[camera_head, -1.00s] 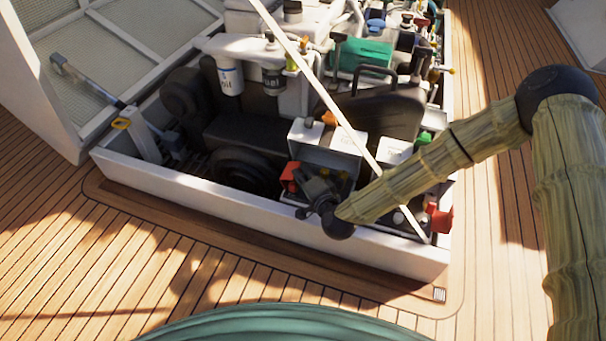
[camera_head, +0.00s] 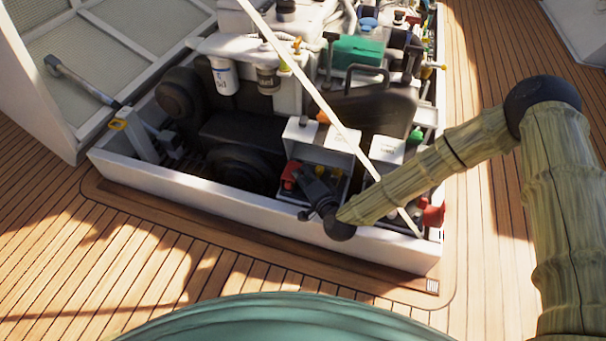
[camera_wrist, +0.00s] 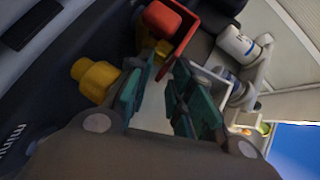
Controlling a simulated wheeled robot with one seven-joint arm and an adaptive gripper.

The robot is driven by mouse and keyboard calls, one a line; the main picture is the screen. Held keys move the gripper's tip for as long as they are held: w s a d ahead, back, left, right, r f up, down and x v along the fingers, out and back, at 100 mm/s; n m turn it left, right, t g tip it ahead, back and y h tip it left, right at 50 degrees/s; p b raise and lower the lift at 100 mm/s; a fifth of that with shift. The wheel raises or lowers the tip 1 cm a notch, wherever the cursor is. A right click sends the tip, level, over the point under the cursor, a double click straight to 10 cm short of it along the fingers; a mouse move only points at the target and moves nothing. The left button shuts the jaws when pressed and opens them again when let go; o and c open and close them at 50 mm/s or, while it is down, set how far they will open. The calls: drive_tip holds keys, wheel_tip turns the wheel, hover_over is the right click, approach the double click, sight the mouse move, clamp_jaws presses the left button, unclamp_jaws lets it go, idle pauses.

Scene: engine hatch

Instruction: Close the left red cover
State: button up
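The left red cover (camera_head: 289,175) stands at the left side of a small open-fronted box in the engine hatch. In the wrist view, a red part and a red rim of the cover (camera_wrist: 184,38) show just beyond the fingertips, with yellow terminals beside them. My gripper (camera_head: 312,190) is close to the right of the cover in the head view. In the wrist view my gripper (camera_wrist: 160,88) has its two teal fingers apart with nothing between them. Whether a finger touches the cover I cannot tell.
A second red cover (camera_head: 433,213) is at the hatch's right front corner. The hatch's white front wall (camera_head: 200,207) runs before my gripper. A thin pale rod (camera_head: 330,110) slants across the hatch. A yellow terminal (camera_wrist: 94,78) lies left of the fingers.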

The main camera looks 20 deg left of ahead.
drive_tip(key=shift+s+a, duration=0.1)
idle(0.3)
drive_tip(key=v, duration=1.2)
idle(0.3)
drive_tip(key=s+d+f+n+g+h+p, duration=0.5)
drive_tip(key=s+d+f, duration=0.4)
drive_tip(key=s+d, duration=0.4)
drive_tip(key=s+d+r+n+g+h+p, duration=0.1)
drive_tip(key=s+d+g+h+p, duration=0.15)
drive_tip(key=s+d, duration=0.6)
drive_tip(key=s+d+r+g+h+p, duration=0.15)
drive_tip(key=s+d+g+h, duration=0.35)
drive_tip(key=d, duration=0.7)
wheel_tip(320, 180, up, 37)
drive_tip(key=t+y+p, duration=0.1)
drive_tip(key=y+p, duration=0.1)
drive_tip(key=p, duration=3.6)
drive_tip(key=shift+s+a, duration=0.3)
drive_tip(key=shift+s, duration=0.15)
drive_tip(key=shift+y, duration=0.25)
